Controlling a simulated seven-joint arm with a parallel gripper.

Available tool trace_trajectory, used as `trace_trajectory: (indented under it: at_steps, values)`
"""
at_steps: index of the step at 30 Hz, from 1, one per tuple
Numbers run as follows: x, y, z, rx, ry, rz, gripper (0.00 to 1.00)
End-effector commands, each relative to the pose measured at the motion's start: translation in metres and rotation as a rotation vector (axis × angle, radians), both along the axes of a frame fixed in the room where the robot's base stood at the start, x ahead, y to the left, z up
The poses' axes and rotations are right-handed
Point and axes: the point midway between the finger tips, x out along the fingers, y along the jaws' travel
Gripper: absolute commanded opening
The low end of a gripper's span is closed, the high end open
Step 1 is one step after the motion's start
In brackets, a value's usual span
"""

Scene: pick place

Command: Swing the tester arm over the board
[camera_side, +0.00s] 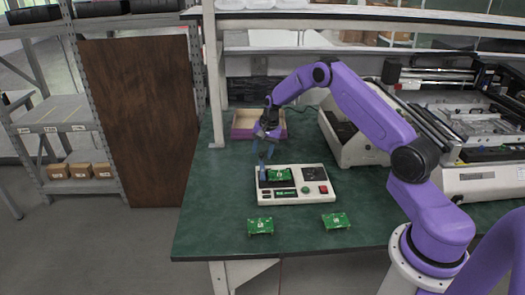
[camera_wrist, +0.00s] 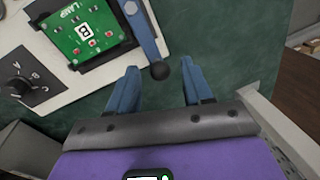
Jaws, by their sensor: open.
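The white tester (camera_side: 310,195) stands on the green table, with a green board (camera_side: 280,174) seated in it. The board, marked B and LAMP, also shows in the wrist view (camera_wrist: 83,30). The blue tester arm (camera_wrist: 141,25) lies along the board's right edge in the wrist view, beside the board and not across it. It shows at the tester's left end in the side view (camera_side: 262,173). My gripper (camera_side: 266,150) points down from above.
Two loose green boards lie on the table in front, one left (camera_side: 260,226) and one right (camera_side: 336,220). A shallow tray (camera_side: 244,130) stands behind the tester. A large machine (camera_side: 470,185) fills the right. The tester has a black dial (camera_wrist: 20,87). Bare table lies left of the tester.

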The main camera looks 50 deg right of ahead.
Motion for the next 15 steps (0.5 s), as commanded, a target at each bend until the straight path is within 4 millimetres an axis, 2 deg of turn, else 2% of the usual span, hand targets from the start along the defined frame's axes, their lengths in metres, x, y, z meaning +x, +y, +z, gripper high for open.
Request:
trace_trajectory:
  at_steps: [7,9,12,15]
  values:
    - [0.0002,0.0002,-0.0004,0.0,0.0,0.0,0.5]
    - [0.0002,0.0002,-0.0004,0.0,0.0,0.0,0.27]
    - [0.0002,0.0002,-0.0003,0.0,0.0,0.0,0.0]
    - [0.0002,0.0002,-0.0003,0.0,0.0,0.0,0.0]
